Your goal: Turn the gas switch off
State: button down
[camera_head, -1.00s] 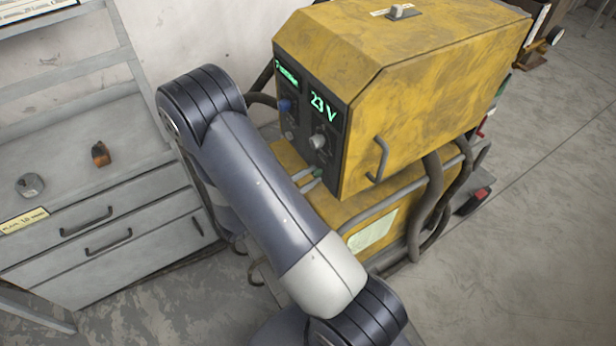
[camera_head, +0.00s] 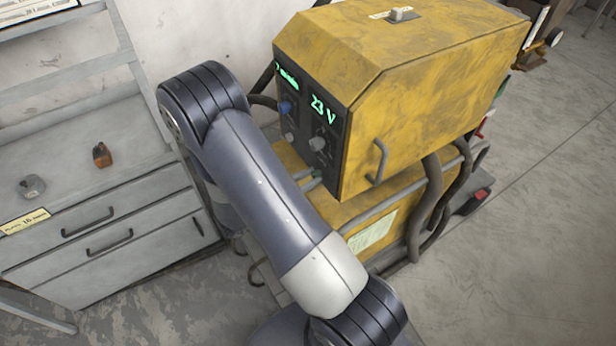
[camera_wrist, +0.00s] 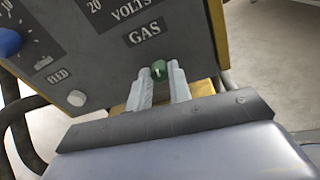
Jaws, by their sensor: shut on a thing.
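The gas switch is a small green knob (camera_wrist: 159,70) below the GAS label on the dark front panel (camera_wrist: 115,50) in the wrist view. My gripper (camera_wrist: 160,78) has its two pale fingers on either side of the knob and is shut on it. A small white mark shows on the knob's face, but its exact setting is hard to read. In the head view the yellow welding machine (camera_head: 420,110) stands right of my arm. Its display (camera_head: 322,108) reads 23 V. My arm hides most of the gripper there.
A blue knob (camera_wrist: 9,42) and a FEED button (camera_wrist: 77,98) sit left on the panel. A handle (camera_head: 379,160) and thick hoses (camera_head: 432,200) are on the machine's side. A grey drawer cabinet (camera_head: 100,215) stands at left. Open floor lies at right.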

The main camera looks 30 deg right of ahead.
jog(key=n+p, duration=0.2)
jog(key=n, duration=0.3)
jog(key=shift+r+g, duration=0.15)
jog(key=shift+g, duration=0.15)
jog(key=n, duration=0.2)
jog(key=n+p, duration=0.1)
jog(key=n, duration=0.1)
jog(key=shift+w+g+y, duration=0.15)
jog(key=shift+g+y, duration=0.15)
jog(key=shift+n, duration=0.4)
jog(key=c, duration=1.3)
grip_release()
jog(key=a+b, duration=0.2)
jog(key=a, duration=0.8)
jog(key=shift+s+a+r, duration=0.2)
jog(key=shift+a+r, duration=0.2)
jog(key=shift+r, duration=0.05)
